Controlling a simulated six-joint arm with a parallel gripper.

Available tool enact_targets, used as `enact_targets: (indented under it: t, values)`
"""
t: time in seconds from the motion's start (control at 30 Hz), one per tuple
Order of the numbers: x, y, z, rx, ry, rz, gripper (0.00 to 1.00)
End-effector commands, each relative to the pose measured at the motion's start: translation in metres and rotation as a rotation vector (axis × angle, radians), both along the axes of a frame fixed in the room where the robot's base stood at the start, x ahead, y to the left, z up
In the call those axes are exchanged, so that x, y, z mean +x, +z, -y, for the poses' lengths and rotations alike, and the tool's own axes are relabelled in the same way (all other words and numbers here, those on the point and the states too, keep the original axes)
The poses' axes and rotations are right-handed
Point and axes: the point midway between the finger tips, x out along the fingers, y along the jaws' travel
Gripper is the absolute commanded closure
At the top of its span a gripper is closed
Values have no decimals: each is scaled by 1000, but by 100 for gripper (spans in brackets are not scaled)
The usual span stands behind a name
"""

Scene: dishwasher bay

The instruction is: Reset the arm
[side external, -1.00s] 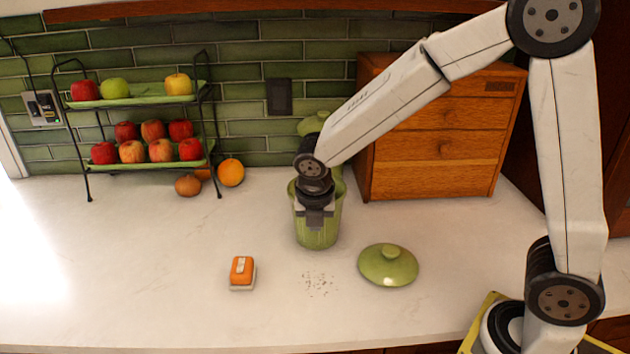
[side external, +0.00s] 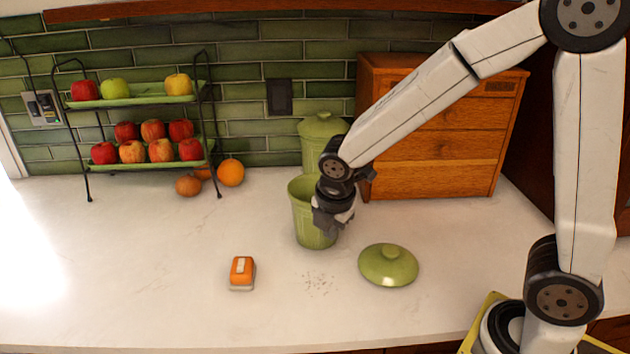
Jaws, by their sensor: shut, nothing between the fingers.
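My gripper (side external: 328,222) is shut and empty. It hangs in front of the right side of an open green canister (side external: 308,232) and hides part of its rim and wall. I cannot tell whether it touches the canister. The canister stands upright on the white counter without a lid.
A green lid (side external: 388,265) lies right of some crumbs (side external: 319,284). An orange and white block (side external: 242,272) lies to the left. Behind are a lidded canister (side external: 320,128), a wooden drawer box (side external: 440,147) and a two-tier fruit rack (side external: 133,101). The left front counter is clear.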

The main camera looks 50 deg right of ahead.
Motion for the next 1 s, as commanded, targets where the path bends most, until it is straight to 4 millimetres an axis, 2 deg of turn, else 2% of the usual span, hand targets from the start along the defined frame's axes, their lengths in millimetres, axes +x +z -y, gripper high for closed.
enact_targets:
  t: [0.7,0.9,1.0]
  values:
    - [-64,-24,16,349,-1229,126,100]
    - [-77,-28,19,417,-1495,145,100]
    - [-80,-29,19,435,-1571,150,100]
